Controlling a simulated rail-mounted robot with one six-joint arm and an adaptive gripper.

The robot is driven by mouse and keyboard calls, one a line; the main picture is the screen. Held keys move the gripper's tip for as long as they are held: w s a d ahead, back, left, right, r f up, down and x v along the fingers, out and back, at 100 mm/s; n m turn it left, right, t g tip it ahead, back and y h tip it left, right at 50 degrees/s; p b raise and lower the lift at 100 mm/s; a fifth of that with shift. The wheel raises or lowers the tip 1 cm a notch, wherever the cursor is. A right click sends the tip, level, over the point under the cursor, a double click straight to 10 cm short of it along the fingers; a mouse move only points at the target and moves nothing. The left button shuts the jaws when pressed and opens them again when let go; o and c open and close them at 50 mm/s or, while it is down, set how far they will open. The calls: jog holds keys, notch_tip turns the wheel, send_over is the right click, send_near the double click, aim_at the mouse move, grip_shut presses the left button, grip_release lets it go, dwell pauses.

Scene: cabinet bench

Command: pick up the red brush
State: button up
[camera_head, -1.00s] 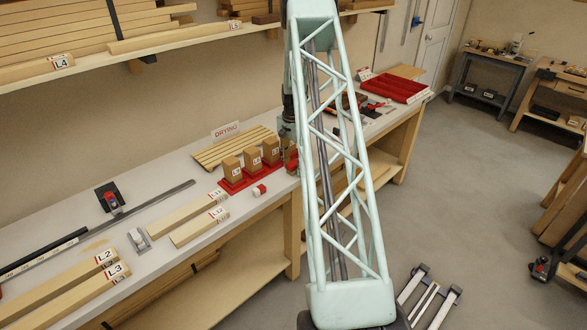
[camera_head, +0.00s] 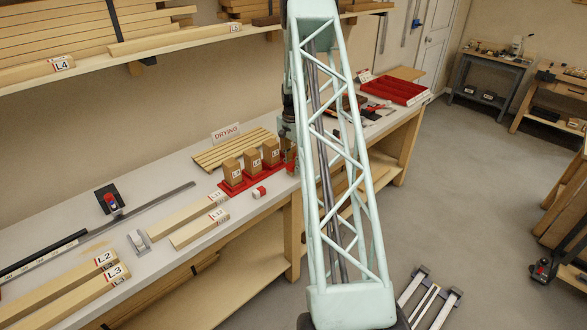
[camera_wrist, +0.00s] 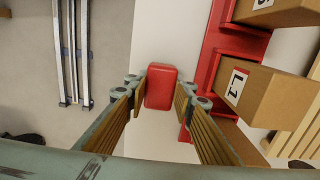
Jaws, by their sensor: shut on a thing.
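The red brush (camera_wrist: 161,86) shows in the wrist view as a red, rounded block at the centre, between the two fingertips. Its underside is hidden from this view. My gripper (camera_wrist: 160,94) is shut on it, with one tan-padded finger on each side. The bench's pale top lies beneath the brush; whether the brush still touches it I cannot tell. In the head view my gripper (camera_head: 291,158) is at the bench, just right of the wooden blocks, mostly hidden behind my lattice arm link.
Labelled wooden blocks (camera_head: 251,160) stand in a red holder close beside my gripper. A small red-and-white piece (camera_head: 259,191) lies in front of them. The slatted drying rack (camera_head: 234,149) is behind. A red tray (camera_head: 394,89) is further right. The bench's front edge is near.

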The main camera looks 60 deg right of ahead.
jog(key=shift+r, duration=1.5)
jog(key=s+a+r+b, duration=0.1)
jog(key=s+a, duration=0.9)
jog(key=a, duration=0.2)
jog(key=shift+s+r, duration=0.15)
jog(key=shift+s, duration=0.15)
jog(key=shift+o, duration=0.9)
jog(key=shift+c, duration=0.4)
jog(key=shift+w+a, duration=0.1)
